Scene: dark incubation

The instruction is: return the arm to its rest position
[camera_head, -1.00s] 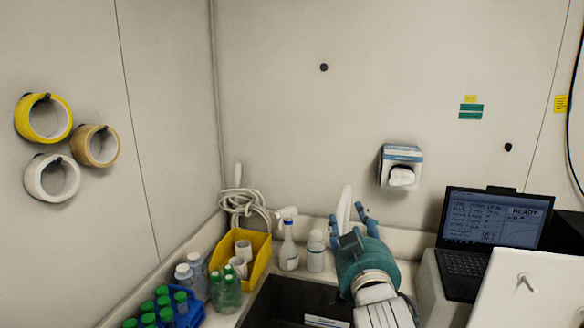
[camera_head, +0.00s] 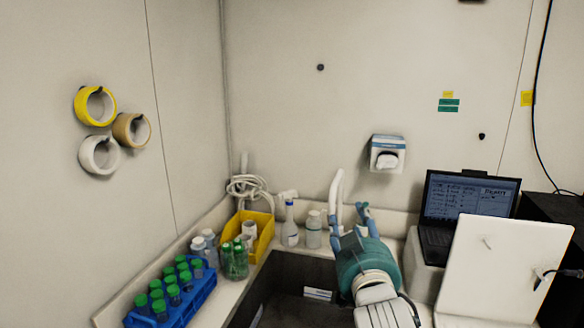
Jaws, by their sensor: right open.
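My right gripper (camera_head: 349,218) is in the camera head view, over the back right part of the dark sink. Its teal body and blue fingers point up and away toward the back wall. The fingers are apart, and I see nothing held between them. A white curved faucet (camera_head: 336,190) rises just behind the fingers; I cannot tell whether they touch it. My left gripper is not in view.
The dark sink (camera_head: 275,290) lies below the arm. A laptop (camera_head: 465,205) and a white panel (camera_head: 500,265) stand at the right.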

